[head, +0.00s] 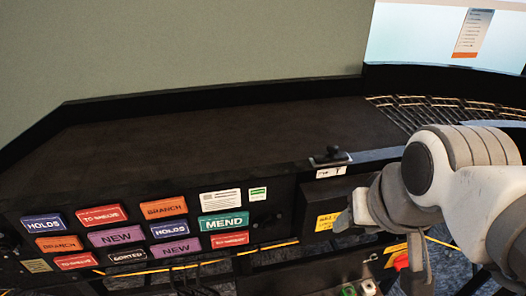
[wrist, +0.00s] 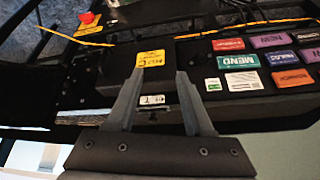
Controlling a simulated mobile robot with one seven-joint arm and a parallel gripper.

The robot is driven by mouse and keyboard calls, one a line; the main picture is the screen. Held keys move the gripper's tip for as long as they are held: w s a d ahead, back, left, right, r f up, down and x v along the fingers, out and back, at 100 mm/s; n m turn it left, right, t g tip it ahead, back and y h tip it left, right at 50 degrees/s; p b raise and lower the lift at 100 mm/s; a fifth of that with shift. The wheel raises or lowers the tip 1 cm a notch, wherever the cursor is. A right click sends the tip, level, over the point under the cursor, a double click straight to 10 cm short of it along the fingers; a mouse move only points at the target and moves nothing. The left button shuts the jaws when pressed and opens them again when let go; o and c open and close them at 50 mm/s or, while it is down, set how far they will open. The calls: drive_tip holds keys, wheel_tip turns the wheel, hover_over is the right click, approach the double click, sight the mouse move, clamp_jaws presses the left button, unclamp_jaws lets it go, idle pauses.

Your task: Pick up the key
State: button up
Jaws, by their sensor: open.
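I cannot make out a key for certain in either view. My gripper (wrist: 160,76) is open and empty in the wrist view, its two fingers spread in front of a dark box with a yellow label (wrist: 151,59). A white tag (wrist: 152,100) shows between the fingers. In the head view my gripper (head: 350,214) is at the right, partly hidden by my wrist, beside the yellow label (head: 327,221). A small black handle-like part (head: 330,154) sits on the sorter's front edge above the white tag (head: 331,172).
Coloured label plates (head: 164,208) cover the front panel at left. The dark belt surface (head: 220,133) behind it is clear. Rollers (head: 440,108) lie at the back right. A red button (wrist: 87,18) on yellow shows in the wrist view.

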drive_tip(key=w+a+f+m+g+b, duration=0.2)
drive_tip(key=a+f+m+b, duration=0.35)
drive_tip(key=f, duration=0.65)
drive_tip(key=w+a+f+m+g+b, duration=0.2)
drive_tip(key=w+a+f+m+b, duration=0.25)
drive_tip(key=f, duration=0.75)
drive_tip(key=w+a+f+m+g+b, duration=0.1)
drive_tip(key=a+f+m+b, duration=0.5)
drive_tip(key=f, duration=0.6)
drive_tip(key=shift+n, duration=0.7)
wheel_tip(320, 180, down, 18)
drive_tip(key=b, duration=0.9)
drive_tip(key=shift+s+a+r, duration=0.1)
drive_tip(key=shift+r, duration=0.15)
clamp_jaws()
